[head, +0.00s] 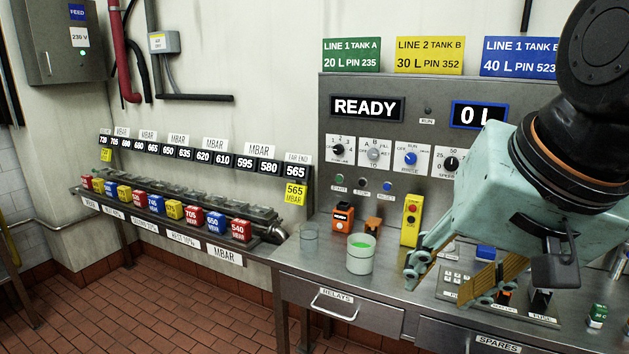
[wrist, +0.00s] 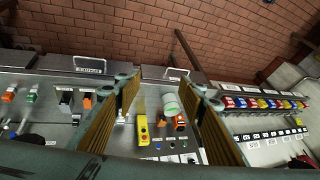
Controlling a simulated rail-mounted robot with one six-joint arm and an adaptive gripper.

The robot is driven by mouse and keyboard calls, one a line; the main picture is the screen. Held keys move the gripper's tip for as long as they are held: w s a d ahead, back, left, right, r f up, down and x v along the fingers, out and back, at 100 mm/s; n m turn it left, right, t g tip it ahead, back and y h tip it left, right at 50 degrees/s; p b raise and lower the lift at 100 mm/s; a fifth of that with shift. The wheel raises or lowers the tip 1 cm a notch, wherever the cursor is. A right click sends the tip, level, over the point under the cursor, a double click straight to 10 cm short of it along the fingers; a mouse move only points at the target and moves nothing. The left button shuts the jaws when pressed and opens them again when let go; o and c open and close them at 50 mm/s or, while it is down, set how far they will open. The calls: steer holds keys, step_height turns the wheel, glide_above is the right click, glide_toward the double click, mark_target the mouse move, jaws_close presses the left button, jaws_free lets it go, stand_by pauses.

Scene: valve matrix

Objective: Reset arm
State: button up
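My arm ends in my gripper (head: 450,281), on the right in the head view, above the steel bench. In the wrist view my gripper (wrist: 167,92) has its two ribbed fingers wide apart with nothing held between them. Between and beyond the fingers, apart from them, show a yellow push-button box (wrist: 143,131) and a pale cup with green contents (wrist: 171,107). In the head view the yellow box (head: 411,220) stands left of my gripper, and the cup (head: 360,254) stands farther left. My arm hides part of the panel's right side.
The steel bench (head: 300,262) has drawers at its front. A control panel (head: 385,110) reads READY and 0 L. An orange device (head: 342,219) and a clear glass (head: 309,238) stand on the bench. A row of coloured valve blocks (head: 190,216) runs along the left wall.

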steer(key=s+d+f+n+g, duration=0.1)
steer(key=s+n, duration=0.1)
steer(key=s, duration=0.4)
steer(key=s+d+f+n+h, duration=0.1)
steer(key=s+d+f+n, duration=0.1)
steer(key=s, duration=0.4)
steer(key=shift+s+g, duration=0.25)
steer(key=shift+g, duration=0.15)
steer(key=shift+d, duration=0.25)
